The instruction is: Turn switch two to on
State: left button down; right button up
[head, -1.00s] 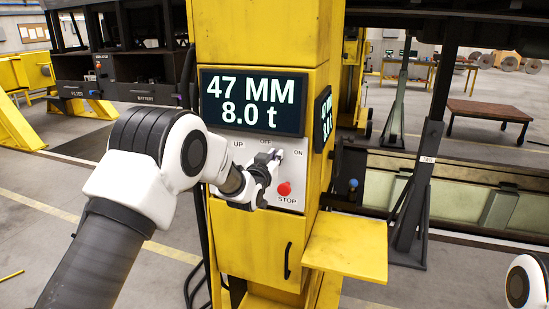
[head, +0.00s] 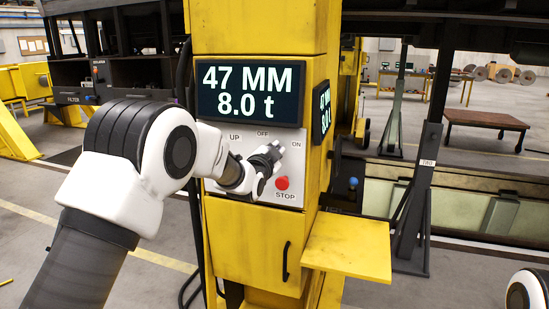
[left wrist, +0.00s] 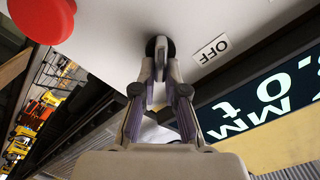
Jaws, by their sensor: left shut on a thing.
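The white control panel (head: 222,132) on the yellow column carries the labels UP, OFF and ON and a red STOP button (head: 283,183). My left gripper (head: 277,148) reaches its upper right part, between and below OFF and ON. In the left wrist view my left gripper (left wrist: 160,73) is shut on a small grey switch knob (left wrist: 160,46) with a dark round base. The OFF label lies beside the knob there. The fingers largely hide the knob in the head view, so I cannot tell its exact setting. My right gripper is not in view.
A display (head: 250,90) reading 47 MM and 8.0 t is above the panel. A yellow shelf (head: 347,262) sticks out at the column's lower right. The red button (left wrist: 42,18) is close to the gripper in the left wrist view.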

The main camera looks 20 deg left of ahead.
pick_arm(q)
jog(key=shift+d+f+m+b, duration=0.15)
jog(key=shift+m+b, duration=0.55)
jog(key=shift+m, duration=0.7)
jog(key=c, duration=1.2)
grip_release()
jog(key=s, duration=1.2)
jog(key=shift+a, duration=0.25)
